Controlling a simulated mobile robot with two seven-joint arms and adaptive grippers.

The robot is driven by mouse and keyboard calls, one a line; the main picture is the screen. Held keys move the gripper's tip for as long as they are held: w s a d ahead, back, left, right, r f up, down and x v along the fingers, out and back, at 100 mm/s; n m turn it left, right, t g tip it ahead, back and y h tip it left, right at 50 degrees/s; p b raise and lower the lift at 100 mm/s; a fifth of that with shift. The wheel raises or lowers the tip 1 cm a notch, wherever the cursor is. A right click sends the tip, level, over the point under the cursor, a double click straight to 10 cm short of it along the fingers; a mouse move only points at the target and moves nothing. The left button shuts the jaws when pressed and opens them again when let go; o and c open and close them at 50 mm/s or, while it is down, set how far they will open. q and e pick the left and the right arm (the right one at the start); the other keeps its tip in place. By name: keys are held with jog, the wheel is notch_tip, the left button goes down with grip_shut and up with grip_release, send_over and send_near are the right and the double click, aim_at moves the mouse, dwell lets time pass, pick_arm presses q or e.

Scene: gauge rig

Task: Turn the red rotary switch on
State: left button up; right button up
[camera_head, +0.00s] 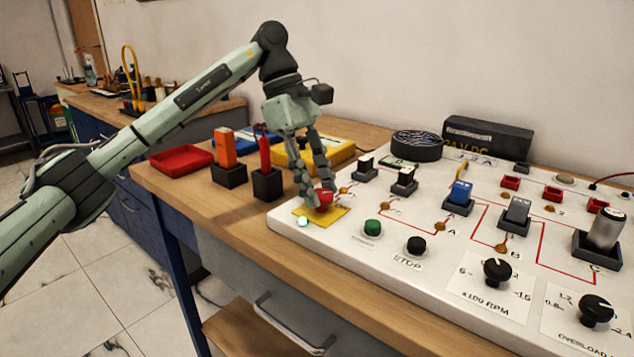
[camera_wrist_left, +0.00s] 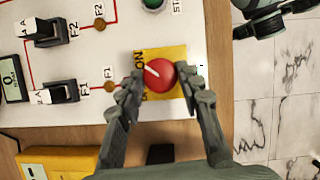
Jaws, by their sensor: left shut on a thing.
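The red rotary switch (camera_head: 324,198) sits on a yellow label plate (camera_head: 333,215) at the near left corner of the white panel. In the left wrist view the red knob (camera_wrist_left: 159,73) shows a white pointer line slanting toward the upper left, and the letters "ON" show on the yellow plate (camera_wrist_left: 178,53) left of it. My left gripper (camera_head: 313,195) reaches down over the switch. Its two fingers (camera_wrist_left: 160,85) are on either side of the knob and shut on it. A small pale green lamp (camera_head: 303,221) is beside the plate.
A green button (camera_head: 372,228) and a black button (camera_head: 416,245) are right of the switch. Black toggles (camera_head: 404,181) stand behind. A red tray (camera_head: 181,160), an orange block in a holder (camera_head: 225,150) and a yellow case (camera_head: 318,150) lie left of and behind the gripper.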

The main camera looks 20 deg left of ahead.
pick_arm(q)
jog(key=shift+m, duration=0.6)
jog(key=o, duration=1.1)
jog(key=shift+o, duration=0.2)
jog(key=v, duration=1.2)
jog(key=shift+w, duration=0.25)
jog(key=shift+d+f, duration=0.1)
